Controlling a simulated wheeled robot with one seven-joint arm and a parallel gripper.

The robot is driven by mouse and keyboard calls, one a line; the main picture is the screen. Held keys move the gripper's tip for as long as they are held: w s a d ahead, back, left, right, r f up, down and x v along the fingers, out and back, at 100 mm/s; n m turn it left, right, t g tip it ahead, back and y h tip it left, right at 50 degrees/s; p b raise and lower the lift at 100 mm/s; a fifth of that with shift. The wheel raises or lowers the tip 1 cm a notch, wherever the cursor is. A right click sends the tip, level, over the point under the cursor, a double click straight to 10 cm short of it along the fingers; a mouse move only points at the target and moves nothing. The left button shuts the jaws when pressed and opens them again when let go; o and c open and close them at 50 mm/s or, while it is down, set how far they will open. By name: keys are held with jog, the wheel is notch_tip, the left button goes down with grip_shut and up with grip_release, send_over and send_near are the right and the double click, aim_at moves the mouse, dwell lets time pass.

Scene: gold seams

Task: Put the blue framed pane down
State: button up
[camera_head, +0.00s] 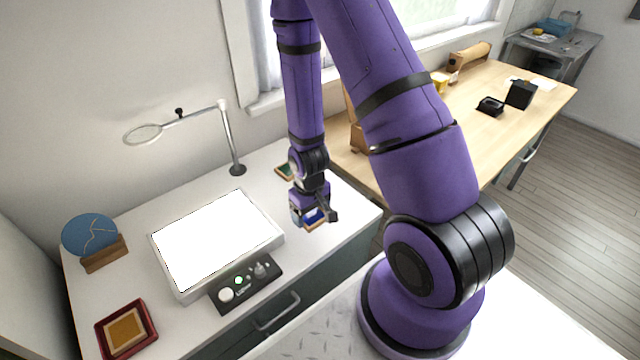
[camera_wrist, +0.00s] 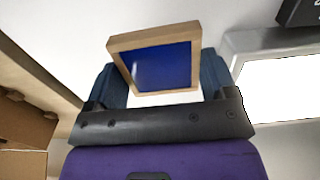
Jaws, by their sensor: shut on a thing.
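The blue framed pane (camera_wrist: 160,66) is a dark blue square in a light wooden frame. In the wrist view it sits between the two fingers of my gripper (camera_wrist: 163,80), which is shut on it. In the head view my gripper (camera_head: 315,214) is over the right part of the white table, right of the lit panel, and the blue pane (camera_head: 314,218) shows small below it, partly hidden by the fingers. I cannot tell whether the pane touches the table.
A red tray (camera_head: 152,328) holds an amber pane. A blue disc (camera_head: 89,235) on a wooden stand, a magnifier lamp (camera_head: 237,170) and a green framed piece (camera_head: 283,172) are also on the table.

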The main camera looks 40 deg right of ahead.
jog(key=w+d, duration=0.3)
jog(key=w, duration=0.1)
jog(key=w+d+f, duration=0.1)
jog(key=w+d, duration=0.2)
jog(key=w, duration=0.1)
jog(key=w+d, duration=0.3)
jog(key=w, duration=0.1)
jog(key=shift+d+f, duration=0.1)
jog(key=shift+f, duration=0.1)
jog(key=shift+w+f, duration=0.2)
jog(key=shift+f, duration=1.6)
jog(key=shift+f, duration=0.1)
jog(key=o, duration=0.9)
